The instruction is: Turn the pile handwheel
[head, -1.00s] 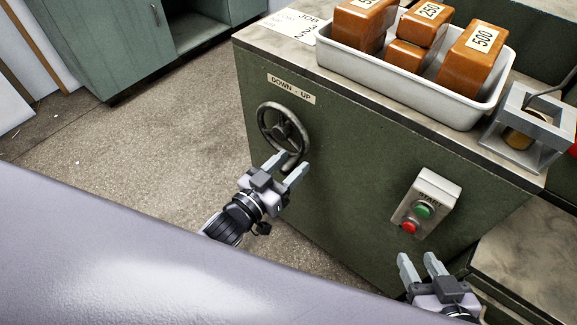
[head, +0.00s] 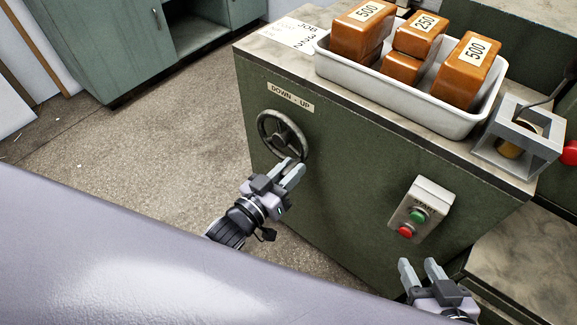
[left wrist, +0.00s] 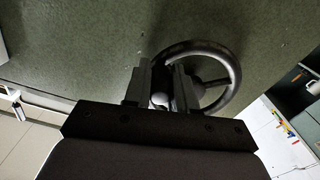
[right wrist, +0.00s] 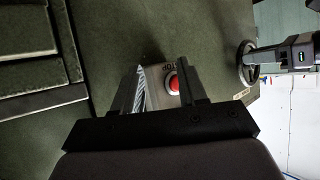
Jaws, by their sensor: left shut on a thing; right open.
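The dark pile handwheel (head: 283,120) is mounted on the green front panel, under a "DOWN - UP" label (head: 290,97). My left gripper (head: 293,166) is at the wheel's lower edge. In the left wrist view its fingers (left wrist: 160,82) are shut on the handwheel's pale round knob (left wrist: 160,99), beside the rim (left wrist: 233,65). The fingers hide part of the wheel. My right gripper (head: 417,265) is open and empty below the button box (head: 420,208). In the right wrist view the red button (right wrist: 174,83) shows between its fingers.
A white tray (head: 400,97) with several orange weight blocks stands on the cabinet top. A grey metal frame (head: 520,140) and a red knob (head: 570,152) are at the right. A green cupboard (head: 90,45) stands far left. The floor (head: 170,130) between is clear.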

